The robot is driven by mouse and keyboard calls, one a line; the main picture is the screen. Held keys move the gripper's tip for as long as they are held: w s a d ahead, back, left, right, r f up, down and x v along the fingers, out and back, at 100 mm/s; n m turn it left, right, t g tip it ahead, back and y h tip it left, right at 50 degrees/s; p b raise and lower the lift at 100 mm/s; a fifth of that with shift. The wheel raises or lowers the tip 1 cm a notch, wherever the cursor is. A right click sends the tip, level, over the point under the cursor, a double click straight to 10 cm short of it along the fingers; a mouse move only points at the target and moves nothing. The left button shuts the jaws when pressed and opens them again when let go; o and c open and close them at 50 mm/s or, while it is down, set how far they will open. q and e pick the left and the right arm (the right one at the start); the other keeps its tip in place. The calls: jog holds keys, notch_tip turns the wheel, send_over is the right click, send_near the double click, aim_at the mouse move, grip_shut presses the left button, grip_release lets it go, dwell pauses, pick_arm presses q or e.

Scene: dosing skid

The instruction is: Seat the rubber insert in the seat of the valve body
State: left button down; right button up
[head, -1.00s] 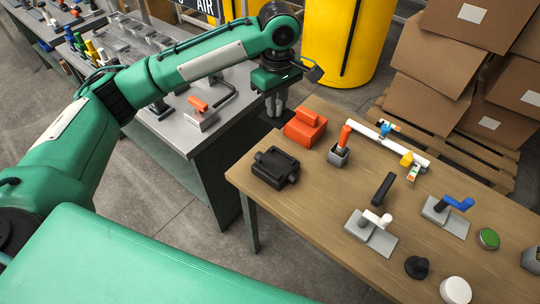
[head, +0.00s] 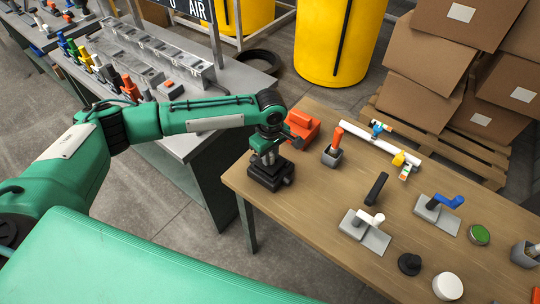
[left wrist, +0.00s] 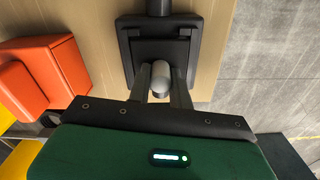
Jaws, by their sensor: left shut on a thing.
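The black valve body (head: 270,179) is a squarish block with pipe stubs, sitting on the wooden table near its left corner. In the left wrist view its dark square top (left wrist: 124,60) lies straight below the fingers. My left gripper (head: 268,158) points down over the valve body and is shut on a small grey rounded piece (left wrist: 160,76), which looks like the rubber insert. The piece's lower end and the seat are hidden, so I cannot tell if they touch. My right gripper is not in view.
An orange block (head: 304,128) stands just behind the valve body. A grey holder with an orange-handled tool (head: 335,147) is to the right. A white pipe with valves (head: 380,146), lever valves (head: 368,228) and a black knob (head: 409,264) lie further right. The table's front edge is close.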

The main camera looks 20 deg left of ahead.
pick_arm(q)
jog(key=shift+f, duration=0.5)
jog(key=c, duration=1.3)
grip_release()
jog(key=shift+f, duration=0.1)
jog(key=shift+o, duration=0.2)
jog(key=shift+r, duration=0.25)
notch_tip(320, 180, up, 12)
jog(key=b, duration=0.1)
jog(key=shift+b, duration=0.4)
jog(key=shift+f, duration=0.15)
